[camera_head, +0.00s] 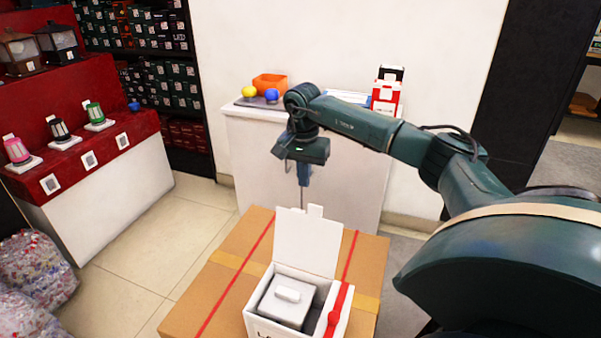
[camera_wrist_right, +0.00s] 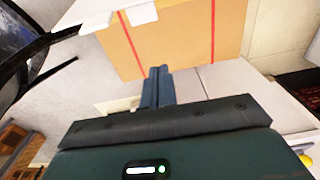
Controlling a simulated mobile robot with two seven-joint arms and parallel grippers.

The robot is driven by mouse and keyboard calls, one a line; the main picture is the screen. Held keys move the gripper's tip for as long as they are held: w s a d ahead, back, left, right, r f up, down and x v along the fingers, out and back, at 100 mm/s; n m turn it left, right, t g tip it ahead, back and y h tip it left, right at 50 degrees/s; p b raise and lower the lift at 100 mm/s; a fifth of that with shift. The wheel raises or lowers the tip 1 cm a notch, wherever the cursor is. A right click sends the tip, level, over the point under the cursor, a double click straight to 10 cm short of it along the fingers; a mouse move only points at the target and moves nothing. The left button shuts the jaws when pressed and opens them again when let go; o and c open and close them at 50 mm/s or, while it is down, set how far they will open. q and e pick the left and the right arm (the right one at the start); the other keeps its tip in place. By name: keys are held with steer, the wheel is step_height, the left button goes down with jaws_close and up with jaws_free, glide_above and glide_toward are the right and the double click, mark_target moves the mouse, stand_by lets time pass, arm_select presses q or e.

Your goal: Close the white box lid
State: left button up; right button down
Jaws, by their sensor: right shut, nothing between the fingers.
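The white box (camera_head: 294,303) stands on a cardboard carton, with its lid (camera_head: 307,242) raised upright at the far side. My left gripper is not in view.
The cardboard carton (camera_head: 227,279) has red straps and tape. A red display shelf with lanterns stands at left. Tiled floor lies open between.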

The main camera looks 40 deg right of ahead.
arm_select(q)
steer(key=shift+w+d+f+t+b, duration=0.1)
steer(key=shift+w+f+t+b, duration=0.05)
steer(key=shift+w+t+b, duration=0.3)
arm_select(e)
steer(key=shift+s+a+f, duration=0.25)
steer(key=shift+a+f, duration=0.3)
steer(key=shift+f, duration=0.15)
steer(key=shift+s+a+f, duration=0.2)
steer(key=shift+a+f, duration=0.35)
steer(key=shift+f, duration=0.1)
steer(key=shift+s+a+f, duration=0.25)
steer(key=shift+a+f, duration=0.3)
steer(key=shift+f, duration=0.15)
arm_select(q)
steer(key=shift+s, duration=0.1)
